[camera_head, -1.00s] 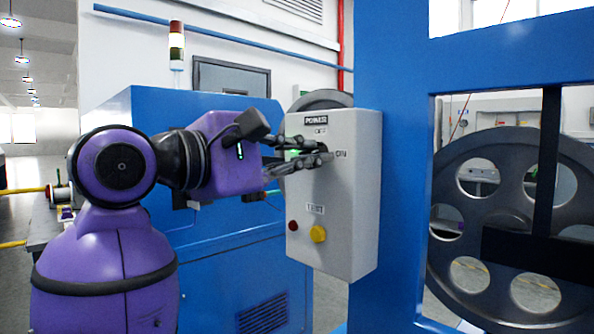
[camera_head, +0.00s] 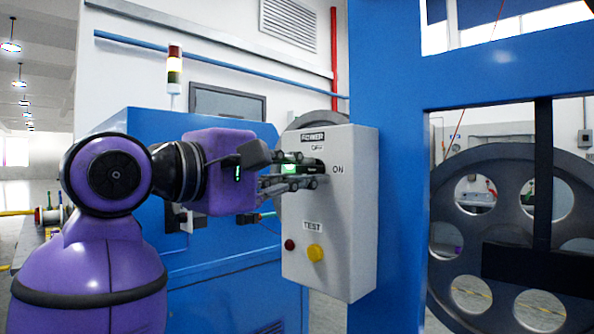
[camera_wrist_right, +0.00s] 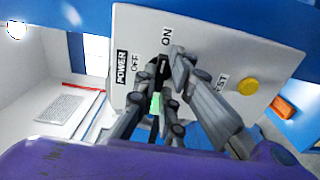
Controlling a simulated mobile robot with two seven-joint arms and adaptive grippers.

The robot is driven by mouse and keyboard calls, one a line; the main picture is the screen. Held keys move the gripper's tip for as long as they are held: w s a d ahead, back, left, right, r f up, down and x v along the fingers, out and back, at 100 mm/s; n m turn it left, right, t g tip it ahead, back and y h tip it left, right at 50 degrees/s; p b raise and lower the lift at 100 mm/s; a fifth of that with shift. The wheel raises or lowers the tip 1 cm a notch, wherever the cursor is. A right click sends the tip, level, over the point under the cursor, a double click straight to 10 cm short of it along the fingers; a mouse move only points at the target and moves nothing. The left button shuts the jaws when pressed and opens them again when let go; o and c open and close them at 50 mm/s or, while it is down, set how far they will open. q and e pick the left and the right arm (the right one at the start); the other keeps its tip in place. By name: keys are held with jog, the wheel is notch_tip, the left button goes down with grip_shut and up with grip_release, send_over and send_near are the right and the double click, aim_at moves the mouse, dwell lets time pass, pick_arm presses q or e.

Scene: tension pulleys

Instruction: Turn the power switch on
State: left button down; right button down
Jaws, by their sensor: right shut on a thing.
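The grey control box (camera_head: 345,225) hangs beside the blue frame, with POWER, OFF and ON labels on its upper front. The black power switch handle (camera_head: 312,166) lies roughly level and points toward the ON label (camera_head: 338,169). A green lit part (camera_head: 290,169) shows at its left. My right gripper (camera_head: 306,169) is shut on the switch, with fingers above and below the handle. In the right wrist view the switch handle (camera_wrist_right: 164,70) sits between the fingertips and points toward ON; the fingers hide part of it. My left gripper is not in view.
A red button (camera_head: 290,244) and a yellow button (camera_head: 315,253) sit lower on the box, by the TEST label. The blue frame (camera_head: 388,200) stands close on the right, with a large grey pulley wheel (camera_head: 470,165) behind it. A blue cabinet (camera_head: 240,260) stands behind my arm.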

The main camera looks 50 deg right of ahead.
jog(key=c, duration=1.8)
grip_release()
jog(key=shift+c, duration=0.2)
jog(key=shift+a, duration=0.1)
jog(key=shift+a, duration=0.25)
jog(key=w+a, duration=0.1)
jog(key=a, duration=1)
jog(key=shift+w+a, duration=0.15)
